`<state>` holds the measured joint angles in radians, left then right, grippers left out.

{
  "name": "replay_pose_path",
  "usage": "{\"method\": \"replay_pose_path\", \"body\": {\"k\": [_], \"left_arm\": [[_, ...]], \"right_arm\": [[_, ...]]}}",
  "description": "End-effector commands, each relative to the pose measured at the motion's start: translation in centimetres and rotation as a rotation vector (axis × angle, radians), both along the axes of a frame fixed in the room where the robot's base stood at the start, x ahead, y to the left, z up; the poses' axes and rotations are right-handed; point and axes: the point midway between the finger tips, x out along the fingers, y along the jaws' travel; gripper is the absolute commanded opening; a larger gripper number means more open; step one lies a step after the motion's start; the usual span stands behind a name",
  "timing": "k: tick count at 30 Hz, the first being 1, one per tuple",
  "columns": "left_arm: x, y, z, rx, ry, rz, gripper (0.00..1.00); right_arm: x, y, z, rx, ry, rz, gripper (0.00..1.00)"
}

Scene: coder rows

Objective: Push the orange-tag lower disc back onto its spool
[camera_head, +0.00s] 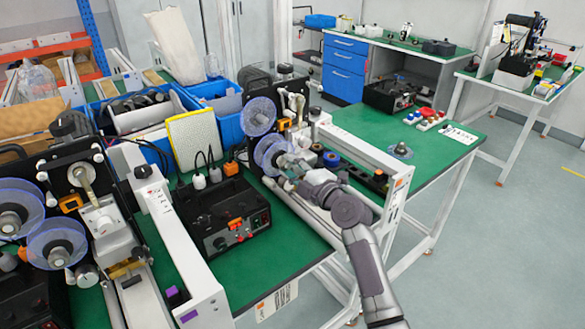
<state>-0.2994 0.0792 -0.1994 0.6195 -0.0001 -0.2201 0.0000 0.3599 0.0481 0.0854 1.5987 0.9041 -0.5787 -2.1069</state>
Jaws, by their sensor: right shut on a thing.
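The coder with the orange tag (399,184) on its front rail end stands at the middle of the green bench. Its upper clear bluish disc (259,111) sits on the upper spool. Its lower disc (267,149) is just below, with overlapping clear rims at the lower spool. My right gripper (287,174) is at the lower right edge of this disc, shut on it. The fingertips are small and partly hidden, and the gap between disc and spool cannot be made out. My left gripper is not in view.
A black control box (226,213) stands left of the coder. A second coder with a purple tag (188,316) and its own discs (57,244) is at the left. Blue bins (215,95) stand behind. The bench right of the rail is mostly clear.

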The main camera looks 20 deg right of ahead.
Motion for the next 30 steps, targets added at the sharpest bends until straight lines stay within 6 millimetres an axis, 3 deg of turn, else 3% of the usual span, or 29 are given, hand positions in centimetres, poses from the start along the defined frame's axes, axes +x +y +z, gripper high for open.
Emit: {"method": "replay_pose_path", "body": {"k": [30], "left_arm": [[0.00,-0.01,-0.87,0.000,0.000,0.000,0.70]], "right_arm": [[0.13,-0.38,0.06,0.004,-0.010,-0.016,0.00]]}}
